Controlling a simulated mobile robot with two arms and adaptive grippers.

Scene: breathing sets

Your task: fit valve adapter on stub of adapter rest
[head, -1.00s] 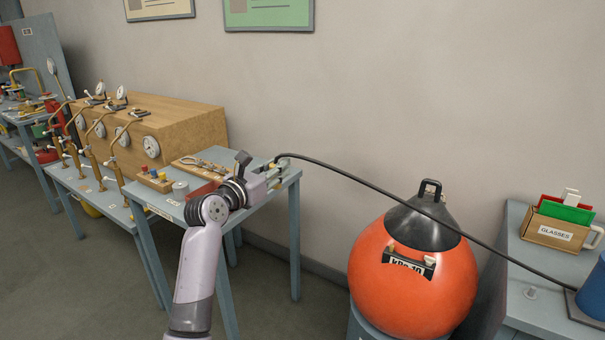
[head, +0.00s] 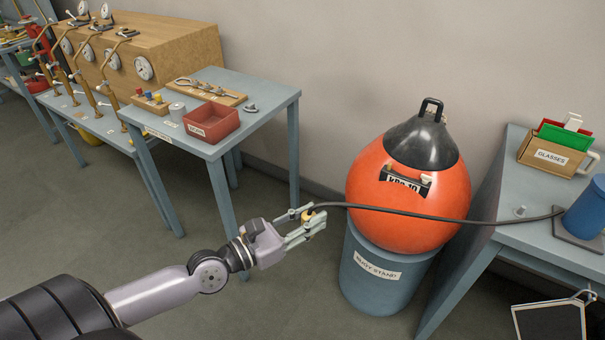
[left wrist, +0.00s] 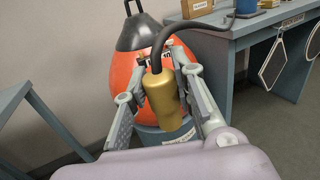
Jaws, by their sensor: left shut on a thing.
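The brass valve adapter (left wrist: 161,92) is on the end of a black hose (head: 405,213). My left gripper (head: 312,220) is shut on it, in mid-air in front of the buoy stand; in the left wrist view the adapter sits between the two fingers (left wrist: 158,95). A small grey stub on a round base (head: 520,211) stands upright and bare on the right table. Another small grey fitting (head: 250,109) is on the left table's right side. I cannot tell for certain which of these is the adapter rest. My right gripper is not in view.
An orange buoy (head: 408,205) sits on the blue buoy stand (head: 374,272), close behind my left gripper. The hose passes in front of it to a blue cylinder (head: 588,208) on the right table (head: 497,185). A glasses box (head: 551,153) stands there too. The left table (head: 262,90) holds a red bin (head: 211,121).

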